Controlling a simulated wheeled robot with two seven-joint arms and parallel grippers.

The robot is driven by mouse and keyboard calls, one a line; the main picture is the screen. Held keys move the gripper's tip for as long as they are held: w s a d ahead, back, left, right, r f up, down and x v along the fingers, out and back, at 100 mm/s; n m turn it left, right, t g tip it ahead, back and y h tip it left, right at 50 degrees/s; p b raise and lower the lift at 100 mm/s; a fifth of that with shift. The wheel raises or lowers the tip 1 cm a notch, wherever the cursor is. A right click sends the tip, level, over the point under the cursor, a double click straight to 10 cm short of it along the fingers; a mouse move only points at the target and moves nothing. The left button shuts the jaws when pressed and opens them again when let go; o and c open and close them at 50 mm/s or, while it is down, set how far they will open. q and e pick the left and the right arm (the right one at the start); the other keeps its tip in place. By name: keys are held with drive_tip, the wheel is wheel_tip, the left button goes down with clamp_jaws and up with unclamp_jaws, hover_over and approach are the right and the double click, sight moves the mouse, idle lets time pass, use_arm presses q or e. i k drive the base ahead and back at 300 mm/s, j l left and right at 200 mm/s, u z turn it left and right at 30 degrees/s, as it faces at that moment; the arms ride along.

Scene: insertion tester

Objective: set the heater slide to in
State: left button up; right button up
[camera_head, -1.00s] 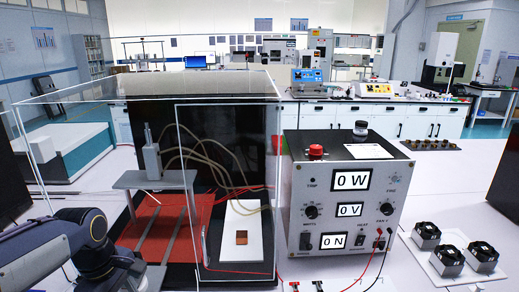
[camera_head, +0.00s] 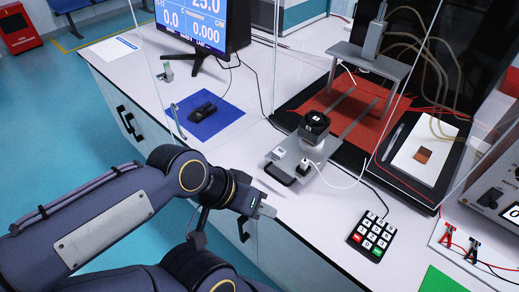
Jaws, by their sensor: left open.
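The heater slide (camera_head: 289,166) is a grey metal plate with a dark handle at its front end. It carries a black round fan-topped block (camera_head: 314,125) and a small white plug-like part with a white cable. It sits at the front end of two rails on a red mat (camera_head: 345,105), out in front of the grey stand (camera_head: 369,62). My left gripper (camera_head: 262,208) is open, just below and left of the slide's handle, apart from it. Its fingers are small and partly hard to make out. My right gripper is not in view.
A keypad (camera_head: 371,236) lies on the bench right of my left gripper. A clear enclosure surrounds the stand and a white plate (camera_head: 427,150). A blue mat (camera_head: 208,118) with a black device and a monitor (camera_head: 203,25) are at the upper left. Red and black clips lie at right.

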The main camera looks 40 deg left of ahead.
sight(287, 156)
drive_tip(key=j+u, duration=0.15)
drive_tip(key=u, duration=0.25)
drive_tip(key=j+u, duration=0.2)
drive_tip(key=u, duration=0.2)
